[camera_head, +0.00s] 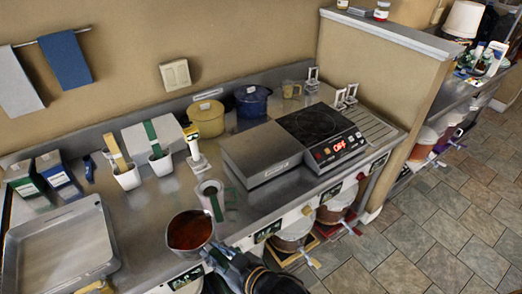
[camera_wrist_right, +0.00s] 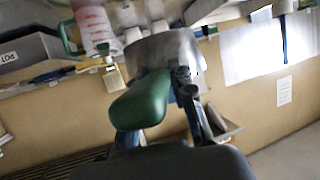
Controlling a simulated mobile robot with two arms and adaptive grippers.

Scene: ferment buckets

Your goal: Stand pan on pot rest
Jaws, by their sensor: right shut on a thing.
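A small metal pan (camera_head: 190,231) with dark red contents is in the head view, in front of the counter's front edge. Its green handle (camera_wrist_right: 140,104) and grey body (camera_wrist_right: 165,48) show in the right wrist view. My right gripper (camera_head: 222,260) is shut on the handle and holds the pan up. The pan looks roughly level. I cannot tell for sure which thing is the pot rest; a low grey metal block (camera_head: 262,153) with a flat top stands on the counter, left of the hob. My left gripper is not clearly in view.
A black hob (camera_head: 318,128) with a red lit display stands right of the block. A measuring jug (camera_head: 210,192) with a green handle is just behind the pan. A yellow pot (camera_head: 206,117) and a blue pot (camera_head: 251,100) stand at the back. A metal tray (camera_head: 62,252) lies left.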

